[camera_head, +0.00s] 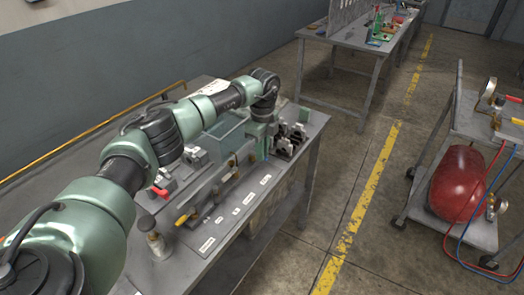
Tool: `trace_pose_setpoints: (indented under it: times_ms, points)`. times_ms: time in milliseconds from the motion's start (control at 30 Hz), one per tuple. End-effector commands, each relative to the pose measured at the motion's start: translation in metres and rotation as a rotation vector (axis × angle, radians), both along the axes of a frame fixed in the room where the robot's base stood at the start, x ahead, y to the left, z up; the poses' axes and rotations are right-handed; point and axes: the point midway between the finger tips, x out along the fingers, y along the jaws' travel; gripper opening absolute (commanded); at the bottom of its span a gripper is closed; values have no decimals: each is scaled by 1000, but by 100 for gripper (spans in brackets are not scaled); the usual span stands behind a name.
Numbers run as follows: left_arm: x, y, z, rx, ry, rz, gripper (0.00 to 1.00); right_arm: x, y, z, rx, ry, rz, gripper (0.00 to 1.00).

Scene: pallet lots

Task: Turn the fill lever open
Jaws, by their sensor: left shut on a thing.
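A grey-green valve bench unit (228,150) stands on the metal bench, with several small brass and yellow-handled levers along its front. A yellow lever (186,217) sits near its front end and a red lever (159,191) farther left. My left arm reaches over the unit from the left. My left gripper (262,122) points down at the unit's far end, shut on what appears to be the fill lever; the fingertips and the held part are mostly hidden. White labels lie along the bench edge, too small to read. My right gripper is out of view.
Dark and grey blocks (290,139) stand close right of my left gripper. A cart (487,232) at right carries a red tank (458,183), gauges and hoses. Another bench (345,38) is behind. The floor between, with its yellow line, is clear.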

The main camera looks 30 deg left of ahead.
Motion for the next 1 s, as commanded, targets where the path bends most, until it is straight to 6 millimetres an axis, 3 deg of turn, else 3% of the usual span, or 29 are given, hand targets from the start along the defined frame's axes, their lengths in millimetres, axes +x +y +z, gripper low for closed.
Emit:
trace_pose_setpoints:
  times_ms: [267,300,667,1000]
  points:
    - [2,2,3,1,-9,6,0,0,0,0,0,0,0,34]
    - [2,2,3,0,-9,6,21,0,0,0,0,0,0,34]
    - [1,1,5,0,-5,2,21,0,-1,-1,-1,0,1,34]
    - [2,1,56,-1,-9,3,21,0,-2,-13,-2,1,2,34]
